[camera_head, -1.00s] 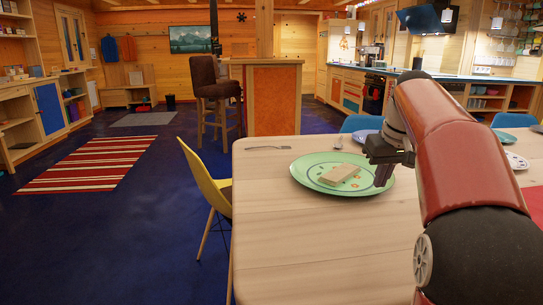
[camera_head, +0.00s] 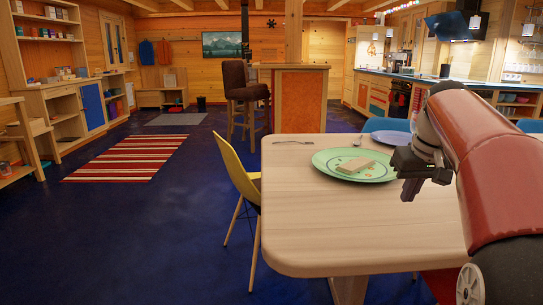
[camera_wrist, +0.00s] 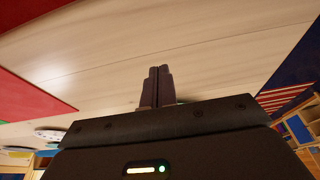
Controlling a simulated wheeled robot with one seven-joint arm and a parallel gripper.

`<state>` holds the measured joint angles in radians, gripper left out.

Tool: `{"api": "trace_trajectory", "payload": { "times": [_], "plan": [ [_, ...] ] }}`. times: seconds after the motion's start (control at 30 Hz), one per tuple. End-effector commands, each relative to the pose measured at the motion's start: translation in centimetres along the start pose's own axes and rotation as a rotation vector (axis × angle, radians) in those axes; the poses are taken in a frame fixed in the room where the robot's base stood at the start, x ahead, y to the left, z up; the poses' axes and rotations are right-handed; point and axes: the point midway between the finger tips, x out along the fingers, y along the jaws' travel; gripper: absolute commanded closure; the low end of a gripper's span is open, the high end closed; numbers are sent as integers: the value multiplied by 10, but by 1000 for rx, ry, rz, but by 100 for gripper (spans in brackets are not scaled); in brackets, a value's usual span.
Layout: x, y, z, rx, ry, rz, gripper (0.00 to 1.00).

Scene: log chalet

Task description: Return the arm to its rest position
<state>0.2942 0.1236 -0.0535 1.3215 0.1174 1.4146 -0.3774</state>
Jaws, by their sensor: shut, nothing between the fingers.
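My gripper (camera_head: 411,188) is at the right in the head view, above the wooden table (camera_head: 310,232), just right of and in front of a green plate (camera_head: 329,157). In the wrist view my gripper (camera_wrist: 157,72) has its two fingers together with nothing between them, over bare light wood. My red arm comes in from the right edge of the head view and is bent. A light-brown block (camera_head: 356,166) lies on the green plate, apart from the gripper.
A fork (camera_head: 293,142) lies left of the plate. A blue plate (camera_head: 375,170) is behind my gripper. A yellow chair (camera_head: 240,185) stands at the table's left side. The dark blue floor on the left is open, with a striped rug (camera_head: 125,158).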

Motion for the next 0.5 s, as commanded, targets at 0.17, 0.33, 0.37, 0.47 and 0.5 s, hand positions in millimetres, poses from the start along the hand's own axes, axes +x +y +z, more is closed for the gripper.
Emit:
{"api": "trace_trajectory", "payload": {
  "times": [0.17,0.33,0.37,0.47,0.5],
  "plan": [
    [-4,-18,17,4,16,3,100],
    [-5,-41,44,11,35,7,100],
    [-5,-45,49,11,40,8,100],
    [-3,-62,72,15,55,9,100],
    [-2,-70,84,16,64,10,100]
  ]
}}
